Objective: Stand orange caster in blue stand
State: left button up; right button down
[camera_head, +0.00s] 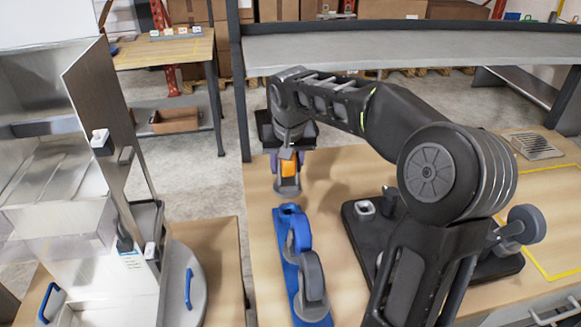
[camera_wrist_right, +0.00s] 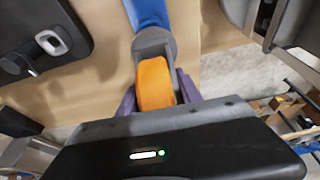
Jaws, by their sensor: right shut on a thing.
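The orange caster (camera_head: 289,168) is in my right gripper (camera_head: 287,157), near the far edge of the wooden table. In the right wrist view the orange body (camera_wrist_right: 154,82) sits between the purple fingers of my right gripper (camera_wrist_right: 156,98), with a grey part around and beyond it. The blue stand (camera_head: 290,270) lies lengthwise on the table, nearer than the caster. The caster looks apart from the stand in the head view. My left gripper is out of view.
A black base plate (camera_head: 357,233) with several fittings lies right of the stand, partly behind my right arm. A grey metal cabinet (camera_head: 120,120) stands at left. A shelf (camera_head: 400,48) runs behind the table. Bare wood (camera_head: 262,250) lies left of the stand.

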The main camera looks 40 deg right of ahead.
aim_at(287, 185)
jog(key=shift+w+a, duration=0.1)
jog(key=shift+a, duration=0.1)
jog(key=shift+d, duration=0.25)
jog(key=shift+a, duration=0.1)
jog(key=shift+f+b, duration=1.1)
jog(key=shift+f, duration=0.4)
jog(key=shift+f+b, duration=1.65)
jog(key=shift+f, duration=0.25)
jog(key=c, duration=0.7)
grip_release()
